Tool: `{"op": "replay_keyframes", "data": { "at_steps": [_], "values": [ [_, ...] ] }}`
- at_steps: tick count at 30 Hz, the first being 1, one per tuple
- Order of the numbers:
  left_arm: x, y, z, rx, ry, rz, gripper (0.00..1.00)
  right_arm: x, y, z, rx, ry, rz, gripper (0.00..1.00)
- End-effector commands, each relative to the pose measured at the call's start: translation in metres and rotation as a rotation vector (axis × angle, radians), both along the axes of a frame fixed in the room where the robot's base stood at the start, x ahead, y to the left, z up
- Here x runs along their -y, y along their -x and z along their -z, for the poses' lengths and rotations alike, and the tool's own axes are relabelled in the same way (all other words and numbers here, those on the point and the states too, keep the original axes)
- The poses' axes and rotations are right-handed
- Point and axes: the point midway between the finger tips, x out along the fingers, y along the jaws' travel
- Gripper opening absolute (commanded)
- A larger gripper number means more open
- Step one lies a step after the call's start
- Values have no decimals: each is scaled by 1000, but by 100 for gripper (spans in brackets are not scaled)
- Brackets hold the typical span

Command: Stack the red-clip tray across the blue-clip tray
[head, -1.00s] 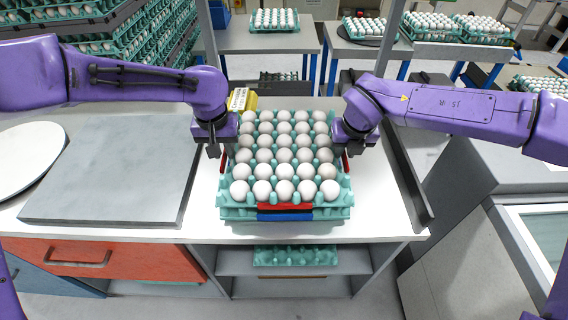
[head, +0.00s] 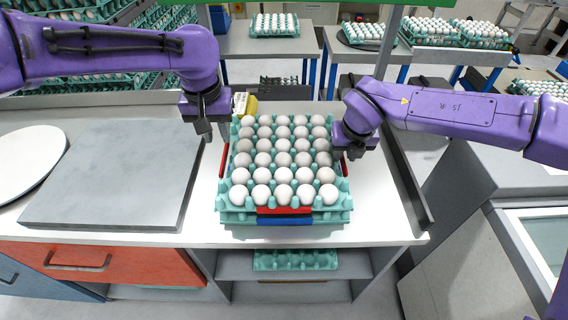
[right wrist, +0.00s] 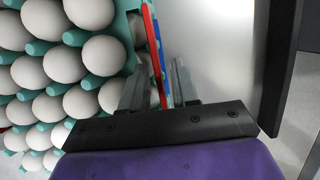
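The red-clip tray (head: 334,187), teal and full of white eggs, sits level on top of the blue-clip tray (head: 234,216). Its front red clip (head: 284,209) is right above the front blue clip (head: 284,219). A red side clip (head: 223,160) shows free at the left. My left gripper (head: 206,132) is open and empty, above and left of the stack. My right gripper (head: 352,152) is at the stack's right side. In the right wrist view its fingers (right wrist: 158,92) stand apart on either side of the right red clip (right wrist: 153,45). The lower tray's eggs are hidden.
A grey slab (head: 110,175) lies left of the stack on the white bench (head: 390,225). A yellow box (head: 247,104) stands just behind the stack. A dark raised rail (head: 408,180) runs along the bench's right edge.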

Motion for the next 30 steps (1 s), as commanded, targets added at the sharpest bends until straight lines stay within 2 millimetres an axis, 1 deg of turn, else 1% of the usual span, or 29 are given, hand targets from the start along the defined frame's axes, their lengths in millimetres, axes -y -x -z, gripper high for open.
{"op": "replay_keyframes", "data": {
  "at_steps": [5, 9, 12, 15, 20, 30],
  "values": [
    [0, 0, 0, 0, 0, 0, 31, 0, 9, -36, 8, -3, -1, 31],
    [0, 0, 0, 0, -1, 0, 31, 0, 21, -71, 8, -3, -1, 31],
    [0, 0, 0, 0, -1, 1, 31, 1, 27, -92, 8, -2, -1, 31],
    [0, 0, 0, 0, -1, 1, 31, 1, 32, -105, 6, -3, 1, 31],
    [0, 0, 0, 0, -1, 0, 31, 1, 35, -113, 4, -2, -1, 31],
    [0, 0, 0, 0, -1, 0, 31, 1, 35, -113, 4, -2, -1, 31]
  ]
}}
